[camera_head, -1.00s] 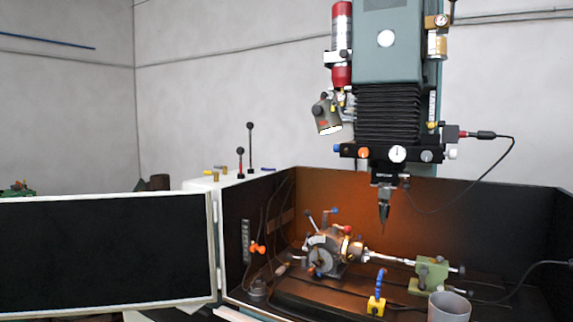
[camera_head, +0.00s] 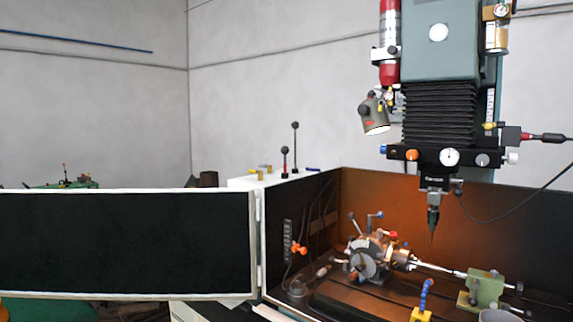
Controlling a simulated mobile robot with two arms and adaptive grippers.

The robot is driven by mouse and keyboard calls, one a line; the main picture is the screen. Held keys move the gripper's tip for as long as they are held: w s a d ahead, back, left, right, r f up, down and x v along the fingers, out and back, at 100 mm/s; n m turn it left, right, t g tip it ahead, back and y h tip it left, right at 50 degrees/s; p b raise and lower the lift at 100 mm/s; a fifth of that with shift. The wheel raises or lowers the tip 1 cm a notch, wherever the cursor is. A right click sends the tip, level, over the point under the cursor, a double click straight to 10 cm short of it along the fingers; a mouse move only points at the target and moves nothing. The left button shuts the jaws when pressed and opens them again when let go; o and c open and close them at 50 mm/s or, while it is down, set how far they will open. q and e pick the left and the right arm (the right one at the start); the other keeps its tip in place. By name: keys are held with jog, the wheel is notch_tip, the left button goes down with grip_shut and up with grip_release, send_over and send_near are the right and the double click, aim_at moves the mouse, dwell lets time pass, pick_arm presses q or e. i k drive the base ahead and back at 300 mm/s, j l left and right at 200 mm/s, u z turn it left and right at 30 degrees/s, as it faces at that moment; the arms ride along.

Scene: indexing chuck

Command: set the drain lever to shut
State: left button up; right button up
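I cannot tell for sure which handle is the drain lever. An orange-knobbed handle (camera_head: 299,249) sits low on the inner left wall of the machine enclosure, beside a slotted dark plate (camera_head: 288,240). Two upright levers stand on the white top behind the enclosure: a shorter one with a red stem (camera_head: 284,163) and a taller black one (camera_head: 295,147). The indexing chuck (camera_head: 366,260) sits on the machine bed with small levers with blue and red ends around it. Neither of my grippers is in view.
The open door panel (camera_head: 125,245) fills the lower left. The machine spindle (camera_head: 433,212) hangs above the bed. A green tailstock (camera_head: 483,288), a blue hose on a yellow block (camera_head: 424,300) and a grey cup (camera_head: 497,315) are at the lower right.

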aim_at(285, 149)
jog(key=i+j, duration=0.15)
jog(key=j, duration=0.2)
jog(key=i+j, duration=0.15)
jog(key=j, duration=0.15)
jog(key=i+j+z, duration=0.1)
jog(key=j, duration=0.25)
jog(key=i+j, duration=0.2)
jog(key=j, duration=0.1)
